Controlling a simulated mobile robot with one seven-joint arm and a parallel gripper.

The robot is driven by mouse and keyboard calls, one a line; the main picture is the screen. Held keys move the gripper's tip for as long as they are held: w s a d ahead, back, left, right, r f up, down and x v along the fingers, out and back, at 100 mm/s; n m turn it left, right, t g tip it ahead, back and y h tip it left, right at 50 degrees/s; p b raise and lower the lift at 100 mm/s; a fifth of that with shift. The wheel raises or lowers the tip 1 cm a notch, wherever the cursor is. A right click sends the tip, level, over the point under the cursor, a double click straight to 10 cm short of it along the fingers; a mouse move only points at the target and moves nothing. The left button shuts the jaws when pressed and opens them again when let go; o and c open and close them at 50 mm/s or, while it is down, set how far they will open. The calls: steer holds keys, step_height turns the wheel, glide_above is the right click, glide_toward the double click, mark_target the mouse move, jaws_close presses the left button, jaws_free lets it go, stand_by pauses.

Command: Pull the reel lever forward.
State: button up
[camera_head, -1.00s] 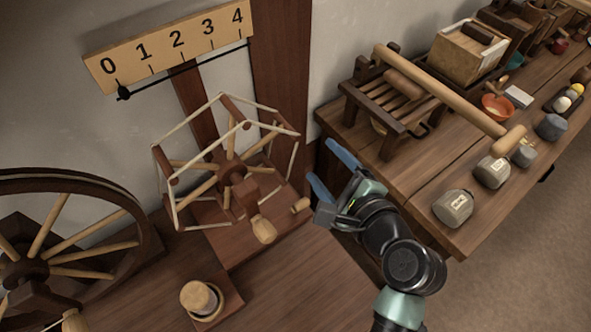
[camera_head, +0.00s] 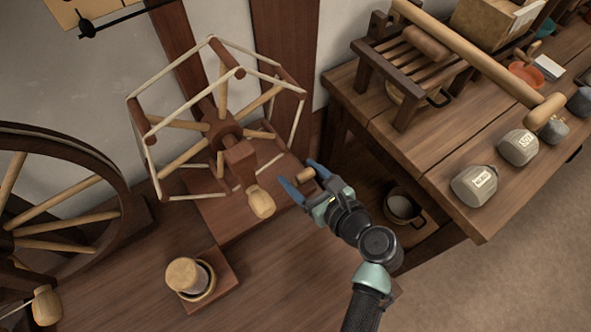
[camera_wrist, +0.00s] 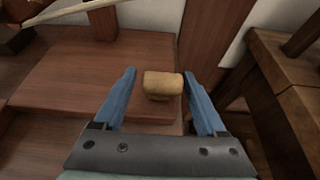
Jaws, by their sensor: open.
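The reel (camera_head: 232,140), a frame of pale bars on brown spokes, stands on a brown wooden base. A short, pale wooden grip (camera_head: 305,174) sits at the base's right end; it looks like the reel lever. My gripper (camera_head: 297,171) is open, with its blue fingers pointing at this grip. The lever's stem is mostly hidden below the grip. A separate pale crank handle (camera_head: 262,203) hangs at the reel's front, left of my gripper.
A spoked wheel (camera_head: 60,215) stands at the left. A wooden cup-like piece (camera_head: 190,276) sits in front of the reel. A workbench (camera_head: 440,160) with weights and a slatted press stands at the right. A pot (camera_head: 402,207) sits on its lower shelf.

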steer(key=shift+x, duration=1.25)
jaws_close()
steer(key=shift+s+d+f+t+y+b, duration=0.1)
steer(key=shift+s+t+y+b, duration=0.15)
steer(key=shift+t+b, duration=0.3)
steer(key=shift+y, duration=0.25)
jaws_free()
